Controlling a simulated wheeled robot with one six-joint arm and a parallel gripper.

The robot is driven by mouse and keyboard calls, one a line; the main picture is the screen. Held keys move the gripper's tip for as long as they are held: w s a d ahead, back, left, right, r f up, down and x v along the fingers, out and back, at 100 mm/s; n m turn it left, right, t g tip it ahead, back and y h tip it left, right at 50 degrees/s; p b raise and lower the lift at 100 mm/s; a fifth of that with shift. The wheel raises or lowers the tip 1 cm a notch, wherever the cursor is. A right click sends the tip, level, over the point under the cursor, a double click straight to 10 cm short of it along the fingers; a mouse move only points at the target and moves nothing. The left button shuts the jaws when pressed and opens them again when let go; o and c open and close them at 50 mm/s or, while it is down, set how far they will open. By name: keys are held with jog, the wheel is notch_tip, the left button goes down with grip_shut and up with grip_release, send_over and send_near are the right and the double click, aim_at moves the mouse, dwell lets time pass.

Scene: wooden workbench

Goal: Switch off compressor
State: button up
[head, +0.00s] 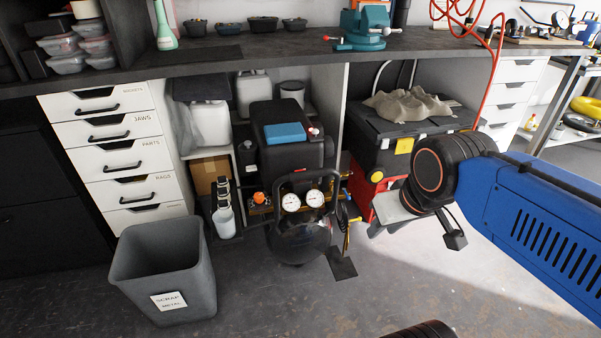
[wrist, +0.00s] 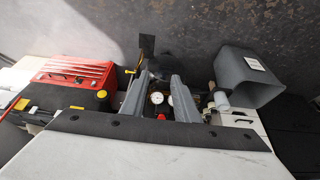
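The compressor (head: 288,155) stands under the bench in the head view. It has a black body with a blue patch on top, two round white gauges (head: 302,200) and a rounded dark tank (head: 300,242) low in front. A small red-and-white part (head: 314,131) sits on its top right; I cannot tell whether it is the switch. In the wrist view the gauges (wrist: 158,98) show between the fingers. My gripper (wrist: 158,76) is open and empty, its two grey fingers apart. In the head view it is to the right of the compressor, partly hidden by my wrist.
A grey scrap metal bin (head: 165,262) stands at the front left, by white drawers (head: 125,150). A spray bottle (head: 224,215) is left of the compressor. A black case (head: 400,130) and red toolbox (wrist: 75,72) are to its right. The benchtop (head: 270,46) overhangs it.

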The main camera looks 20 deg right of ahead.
jog(key=shift+w, duration=0.1)
jog(key=c, duration=0.5)
jog(key=shift+w+r, duration=0.15)
jog(key=shift+w, duration=0.1)
grip_shut()
jog(key=w+a+r, duration=0.1)
jog(key=w+a, duration=0.1)
jog(key=w, duration=1.3)
jog(key=w+a+r, duration=0.1)
jog(key=w+a, duration=0.2)
jog(key=w, duration=1.3)
jog(key=shift+w+r, duration=0.2)
jog(key=shift+r, duration=0.05)
